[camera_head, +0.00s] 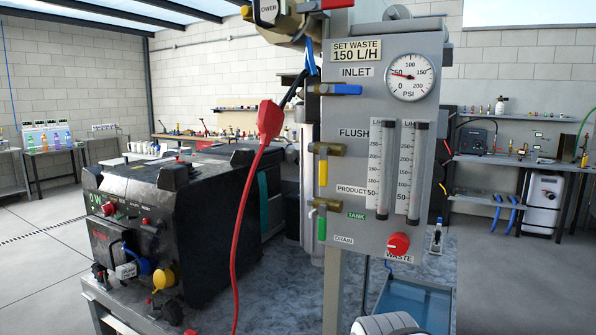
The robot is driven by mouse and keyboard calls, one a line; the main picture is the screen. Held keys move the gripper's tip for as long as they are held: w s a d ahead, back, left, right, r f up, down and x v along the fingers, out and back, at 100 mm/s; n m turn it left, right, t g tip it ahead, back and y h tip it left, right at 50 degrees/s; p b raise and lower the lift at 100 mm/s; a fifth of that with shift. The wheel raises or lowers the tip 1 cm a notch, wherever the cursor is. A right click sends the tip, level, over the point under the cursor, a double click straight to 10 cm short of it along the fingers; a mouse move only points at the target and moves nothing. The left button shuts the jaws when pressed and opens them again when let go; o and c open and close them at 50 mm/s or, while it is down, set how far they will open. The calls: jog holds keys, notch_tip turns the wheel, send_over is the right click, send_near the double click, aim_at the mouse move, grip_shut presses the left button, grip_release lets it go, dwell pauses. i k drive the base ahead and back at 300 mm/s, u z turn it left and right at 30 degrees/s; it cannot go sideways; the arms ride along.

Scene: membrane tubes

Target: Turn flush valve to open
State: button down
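The flush valve (326,149) is a brass valve on the left side of the grey panel (362,225), beside the FLUSH label. Its yellow handle (323,173) hangs straight down. Above it, the inlet valve's blue handle (347,89) lies level and points right. Below it, a valve by the TANK label has a green handle (321,228) hanging down. Nothing is seen touching the yellow handle.
A red power plug (269,118) and its red cable hang left of the panel, in front of a black machine (170,225). The panel also carries a pressure gauge (410,77), two flow tubes and a red waste knob (398,244). A blue tray (415,303) sits below.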

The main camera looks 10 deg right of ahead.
aim_at(323, 151)
jog(key=z, duration=1.9)
jog(key=k, duration=1.4)
jog(key=u, duration=0.75)
jog(key=i, duration=1)
jog(key=z, duration=0.05)
